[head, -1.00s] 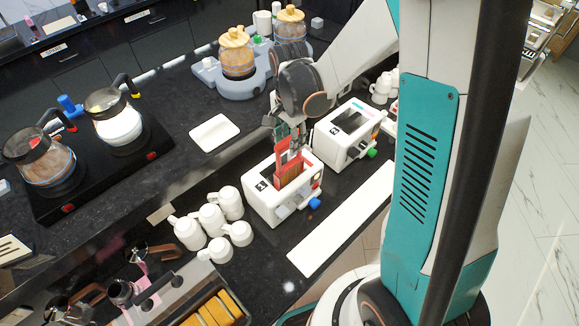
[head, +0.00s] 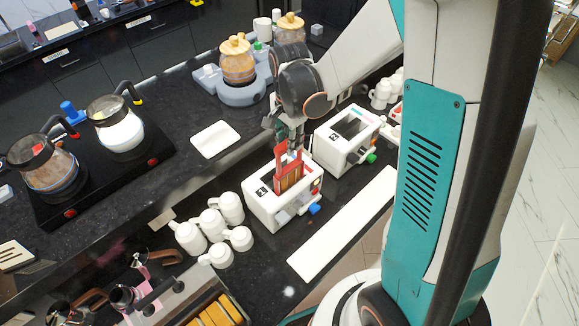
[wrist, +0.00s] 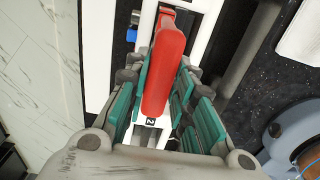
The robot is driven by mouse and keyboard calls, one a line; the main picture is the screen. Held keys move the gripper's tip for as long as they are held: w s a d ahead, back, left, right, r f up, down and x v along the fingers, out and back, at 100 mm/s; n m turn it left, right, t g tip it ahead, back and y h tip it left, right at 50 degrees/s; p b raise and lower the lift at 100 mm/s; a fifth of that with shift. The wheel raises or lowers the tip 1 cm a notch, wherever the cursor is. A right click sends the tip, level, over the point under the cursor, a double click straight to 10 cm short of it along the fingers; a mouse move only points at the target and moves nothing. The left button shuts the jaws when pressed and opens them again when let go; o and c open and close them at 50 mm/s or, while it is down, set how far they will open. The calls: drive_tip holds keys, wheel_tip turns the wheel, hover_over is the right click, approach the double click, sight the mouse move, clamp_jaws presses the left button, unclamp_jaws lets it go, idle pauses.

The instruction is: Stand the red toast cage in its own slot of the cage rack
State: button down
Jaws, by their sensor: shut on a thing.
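The red toast cage (head: 290,178) is upright in the top of the white toaster (head: 265,210) marked 2. Its upper part stands above the toaster's top; its lower end is hidden. My gripper (head: 293,147) is above the toaster, shut on the cage's red upper part. In the wrist view the red cage handle (wrist: 165,75) lies between the teal finger pads, with the toaster's 2 label below it. I cannot make out the cage rack in these frames.
A second white toaster (head: 348,138) stands close behind on the right. Several white mugs (head: 212,228) cluster at left. A white strip (head: 340,235) lies in front on the dark counter. A white plate (head: 215,139) and coffee pots (head: 118,125) are farther left.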

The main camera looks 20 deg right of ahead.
drive_tip(key=shift+r+p, duration=1.85)
drive_tip(key=shift+r, duration=1.35)
drive_tip(key=shift+f, duration=0.1)
